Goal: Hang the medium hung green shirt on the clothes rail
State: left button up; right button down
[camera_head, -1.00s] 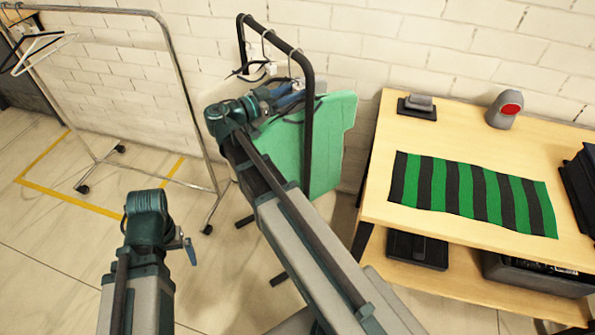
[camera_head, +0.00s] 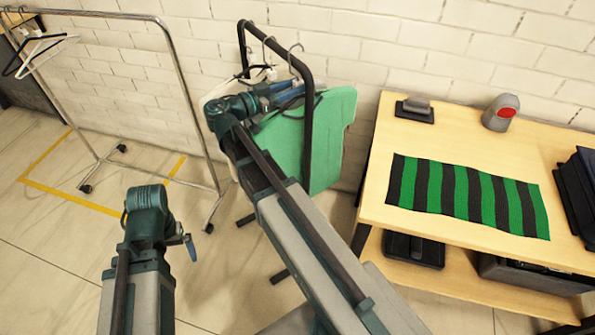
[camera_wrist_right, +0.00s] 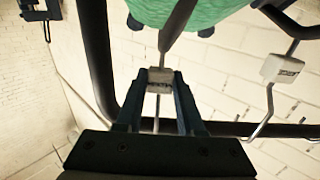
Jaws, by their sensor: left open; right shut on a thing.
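The green shirt (camera_head: 334,130) hangs at the black rail (camera_head: 308,130) in the head view, partly behind its post and my right arm. My right gripper (camera_head: 286,94) is at the top of the shirt. In the right wrist view, my right gripper (camera_wrist_right: 160,84) is shut on the shirt's hanger (camera_wrist_right: 174,28), at a small pale block below the hook. The shirt (camera_wrist_right: 235,12) shows at the top edge there. I cannot tell whether the hook is clear of the bar. My left gripper (camera_head: 190,247) is open and empty, low at the left.
A chrome clothes rail (camera_head: 185,85) on casters stands at left with black and white hangers (camera_head: 38,48). Another hanger with a pale block (camera_wrist_right: 282,68) is close beside my right gripper. A wooden table (camera_head: 460,125) with a striped green-black cloth (camera_head: 470,196) stands at right.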

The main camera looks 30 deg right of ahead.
dwell(0.3)
jog(key=shift+a, duration=3)
